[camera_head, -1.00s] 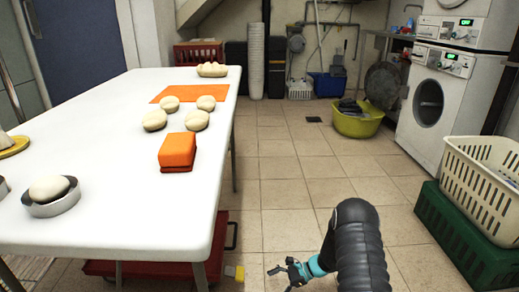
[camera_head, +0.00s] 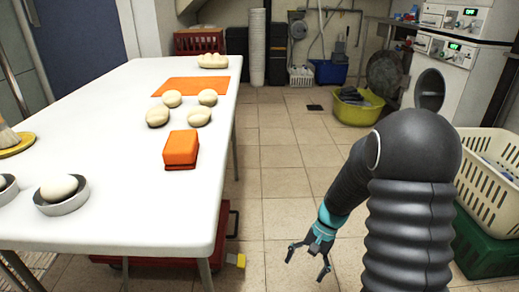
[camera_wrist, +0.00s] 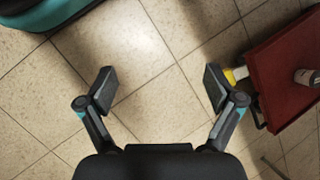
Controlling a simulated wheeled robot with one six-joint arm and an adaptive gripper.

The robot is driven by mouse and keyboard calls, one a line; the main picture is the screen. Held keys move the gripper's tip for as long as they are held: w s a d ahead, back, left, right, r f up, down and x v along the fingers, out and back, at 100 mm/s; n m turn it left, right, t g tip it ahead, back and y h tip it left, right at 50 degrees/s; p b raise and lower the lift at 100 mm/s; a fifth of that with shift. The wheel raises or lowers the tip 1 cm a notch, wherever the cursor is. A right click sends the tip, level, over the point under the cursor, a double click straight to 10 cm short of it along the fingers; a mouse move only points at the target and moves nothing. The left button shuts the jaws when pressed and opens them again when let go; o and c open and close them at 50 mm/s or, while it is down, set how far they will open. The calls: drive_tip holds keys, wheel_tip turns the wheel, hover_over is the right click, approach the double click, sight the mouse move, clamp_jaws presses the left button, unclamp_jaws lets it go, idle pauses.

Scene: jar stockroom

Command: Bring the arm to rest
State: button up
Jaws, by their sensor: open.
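My gripper (camera_head: 306,262) hangs low over the tiled floor, to the right of the white table. Its two fingers are spread apart. In the wrist view my gripper (camera_wrist: 158,90) is open, with only bare floor tiles between the fingertips. My dark ribbed arm rises at the lower right of the head view, bent at the top, with the gripper pointing down and left.
The white table (camera_head: 110,120) carries an orange box (camera_head: 181,148), an orange mat (camera_head: 188,88) and several pale lumps. A red cart (camera_wrist: 285,75) stands under it, near the gripper. A green crate (camera_head: 485,245) and cream basket (camera_head: 490,175) stand right. The central floor is clear.

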drive_tip(key=s+d+r+n+t+h+p, duration=0.1)
drive_tip(key=s+r, duration=0.4)
drive_tip(key=r, duration=0.5)
drive_tip(key=s+d+r+n+t+h+p, duration=0.1)
drive_tip(key=s+r+t+p, duration=0.3)
drive_tip(key=r, duration=0.7)
drive_tip(key=s+d+r+n+t+h+p, duration=0.1)
drive_tip(key=s+r+n+t+h+p, duration=0.1)
drive_tip(key=s+r, duration=0.5)
wheel_tip(320, 180, up, 4)
drive_tip(key=shift+s+r+n+t, duration=0.2)
drive_tip(key=shift+s+n+t, duration=0.1)
drive_tip(key=shift+n+t, duration=0.55)
